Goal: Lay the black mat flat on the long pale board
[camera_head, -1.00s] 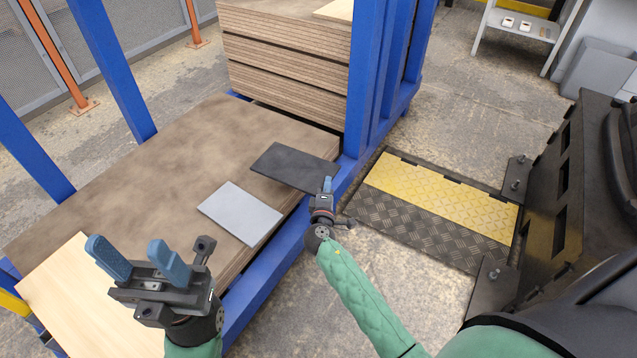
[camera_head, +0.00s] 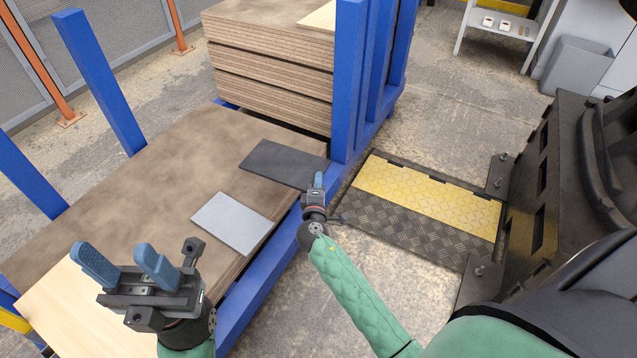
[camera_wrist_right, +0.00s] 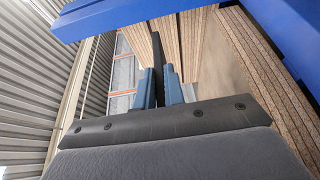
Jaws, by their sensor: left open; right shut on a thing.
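The black mat (camera_head: 285,163) lies level at the right edge of the large brown board stack, near the blue post. My right gripper (camera_head: 318,182) is shut on the mat's near right edge. In the right wrist view the mat (camera_wrist_right: 158,55) shows edge-on as a dark strip between the blue fingers of the right gripper (camera_wrist_right: 159,85). I cannot tell whether the mat touches the boards beneath. A pale wooden board (camera_head: 62,305) shows at the lower left, partly hidden by my left gripper. My left gripper (camera_head: 125,262) is open and empty above it.
A light grey plate (camera_head: 234,222) lies on the brown board (camera_head: 150,185), near the mat. Blue rack posts (camera_head: 348,80) and a blue rail (camera_head: 262,282) border the stack. A taller board stack (camera_head: 270,75) stands behind. The brown board's middle is clear.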

